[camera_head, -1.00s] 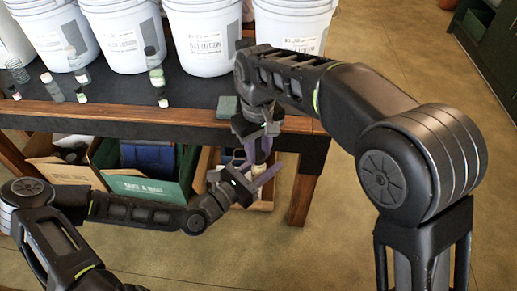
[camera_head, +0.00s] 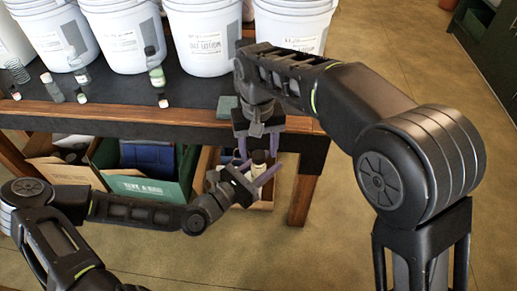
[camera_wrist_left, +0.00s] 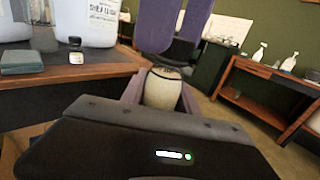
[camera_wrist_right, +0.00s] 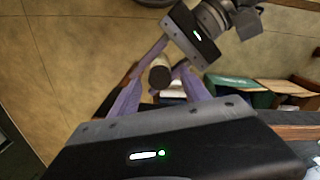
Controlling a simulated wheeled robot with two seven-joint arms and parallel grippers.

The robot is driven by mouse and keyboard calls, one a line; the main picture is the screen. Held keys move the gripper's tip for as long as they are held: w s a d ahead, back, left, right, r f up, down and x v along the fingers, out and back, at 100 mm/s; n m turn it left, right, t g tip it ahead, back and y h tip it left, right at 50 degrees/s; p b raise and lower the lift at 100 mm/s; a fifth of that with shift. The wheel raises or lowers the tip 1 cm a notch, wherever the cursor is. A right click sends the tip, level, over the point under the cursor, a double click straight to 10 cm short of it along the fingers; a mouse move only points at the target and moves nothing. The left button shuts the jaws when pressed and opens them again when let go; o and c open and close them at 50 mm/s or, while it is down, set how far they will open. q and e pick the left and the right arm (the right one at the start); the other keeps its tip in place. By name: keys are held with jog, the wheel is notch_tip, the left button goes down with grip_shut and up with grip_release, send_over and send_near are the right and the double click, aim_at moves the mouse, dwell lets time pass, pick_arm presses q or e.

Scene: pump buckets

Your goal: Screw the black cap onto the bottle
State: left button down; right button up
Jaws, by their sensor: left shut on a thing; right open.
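My left gripper (camera_head: 256,176) is shut on a pale bottle (camera_wrist_left: 162,93) and holds it in front of the table's edge. The bottle appears upright in the left wrist view. A black cap (camera_wrist_right: 160,77) sits at its top in the right wrist view, and it also shows in the head view (camera_head: 259,156). How tightly it sits on the neck cannot be told. My right gripper (camera_head: 258,148) is open above the bottle, pointing down. Its purple fingers stand apart on either side of the cap, with gaps in the right wrist view.
White buckets (camera_head: 205,40) and several small bottles (camera_head: 155,75) stand on the dark table (camera_head: 200,98). A grey-green block (camera_head: 228,107) lies near its front edge. Below are a green crate (camera_head: 140,187) and cardboard boxes (camera_head: 60,171). The floor at right is clear.

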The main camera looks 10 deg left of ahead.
notch_tip(320, 180, up, 7)
jog(key=shift+r, duration=0.1)
dwell(0.3)
dwell(0.4)
jog(key=w+d+f+m+y, duration=0.1)
jog(key=w+d+f+m, duration=0.15)
jog(key=d+f, duration=0.75)
jog(key=s+d+f+m, duration=0.1)
jog(key=s+d+f, duration=0.2)
jog(key=f, duration=0.6)
jog(key=s+d+f+m, duration=0.1)
jog(key=s+d+f, duration=0.15)
jog(key=f, duration=0.65)
jog(key=s+a+f+y, duration=0.1)
jog(key=s+f, duration=0.5)
jog(key=s, duration=0.2)
jog(key=s+a+f+y, duration=0.1)
jog(key=s+f+y, duration=0.1)
jog(key=s+f, duration=0.3)
jog(key=s+m, duration=0.1)
jog(key=s, duration=0.3)
jog(key=shift+f+t, duration=0.35)
jog(key=shift+t, duration=0.05)
jog(key=shift+s, duration=0.1)
